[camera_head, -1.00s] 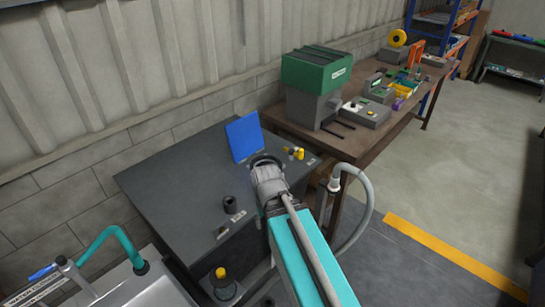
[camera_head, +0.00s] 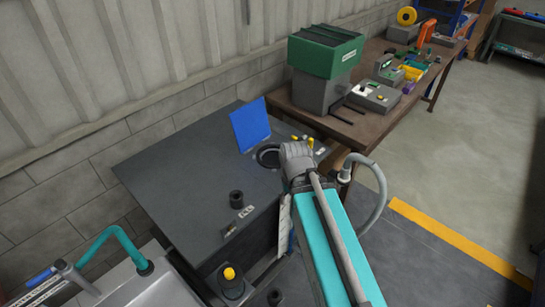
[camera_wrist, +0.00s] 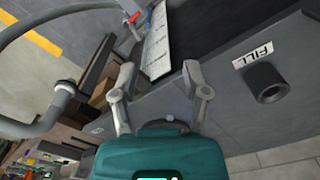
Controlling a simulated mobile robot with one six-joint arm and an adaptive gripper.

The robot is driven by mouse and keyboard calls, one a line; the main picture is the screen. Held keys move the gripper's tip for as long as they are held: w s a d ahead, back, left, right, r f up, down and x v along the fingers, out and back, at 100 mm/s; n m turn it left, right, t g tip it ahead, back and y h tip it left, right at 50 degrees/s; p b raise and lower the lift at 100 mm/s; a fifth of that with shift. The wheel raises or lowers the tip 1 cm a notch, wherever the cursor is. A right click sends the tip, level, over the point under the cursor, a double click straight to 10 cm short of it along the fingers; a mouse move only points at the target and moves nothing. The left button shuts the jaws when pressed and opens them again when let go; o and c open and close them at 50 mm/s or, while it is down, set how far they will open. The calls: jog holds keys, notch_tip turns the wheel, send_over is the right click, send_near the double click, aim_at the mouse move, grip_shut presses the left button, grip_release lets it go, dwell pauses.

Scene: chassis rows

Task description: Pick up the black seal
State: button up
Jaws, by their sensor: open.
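A black ring (camera_head: 268,156), perhaps the black seal, lies on the dark grey bench (camera_head: 190,180) in front of a blue panel in the head view. A short black hollow cylinder (camera_head: 236,199) stands nearer, beside a small label. In the wrist view this cylinder (camera_wrist: 268,84) is at the right, by a label reading FILL. My gripper (camera_wrist: 158,82) is open and empty in the wrist view, its fingers apart over the bench edge. In the head view my wrist is just right of the ring, and the fingers are hidden. The ring cannot be made out in the wrist view.
A grey and green machine (camera_head: 325,70) stands on the brown bench behind. A white sheet (camera_wrist: 158,45) hangs by the bench edge. The left of the grey bench is clear.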

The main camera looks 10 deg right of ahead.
jog(key=shift+w, duration=0.1)
jog(key=w+d+r+n+p, duration=0.1)
jog(key=w+r+n+p, duration=0.2)
jog(key=w+n, duration=0.9)
jog(key=w+d+r+n+p, duration=0.2)
jog(key=w+r+n+p, duration=0.1)
jog(key=w+n, duration=0.9)
jog(key=shift+d+r+n+p, duration=0.2)
jog(key=shift+r+n+p, duration=0.2)
jog(key=shift+n, duration=0.3)
jog(key=shift+f, duration=0.1)
notch_tip(320, 180, down, 8)
jog(key=b, duration=0.8)
jog(key=shift+f, duration=0.15)
jog(key=shift+f+b, duration=0.1)
jog(key=shift+b, duration=0.25)
